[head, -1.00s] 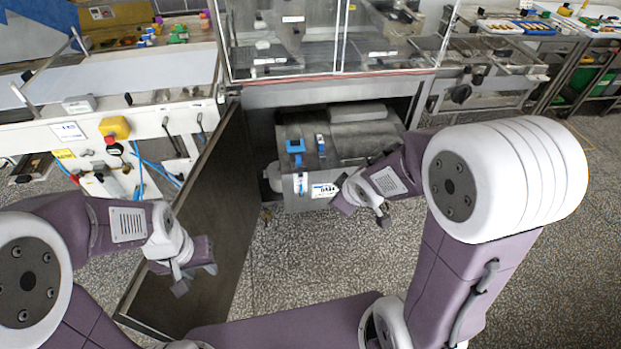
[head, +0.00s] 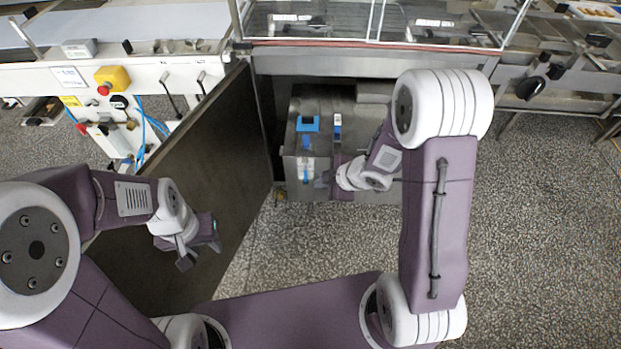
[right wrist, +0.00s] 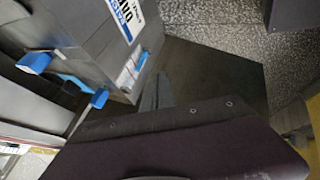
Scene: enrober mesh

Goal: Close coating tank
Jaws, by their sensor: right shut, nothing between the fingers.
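The coating tank (head: 297,137) is a grey metal box in the open bay under the machine. It has blue fittings on its top and front; a label on its front shows in the right wrist view (right wrist: 125,15). I cannot tell how its lid sits. My right gripper (head: 322,181) is shut and empty, at the tank's front; part of it shows in the right wrist view (right wrist: 158,92). Contact cannot be told. My right forearm hides the tank's right part. My left gripper (head: 201,252) is open and empty, in front of the dark cabinet door (head: 215,150).
The door stands swung out to the left of the bay. A clear guard (head: 340,22) is above the tank. A control panel with a yellow-and-red stop button (head: 112,78) and blue hoses is at the left. Speckled floor (head: 540,230) at the right is free.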

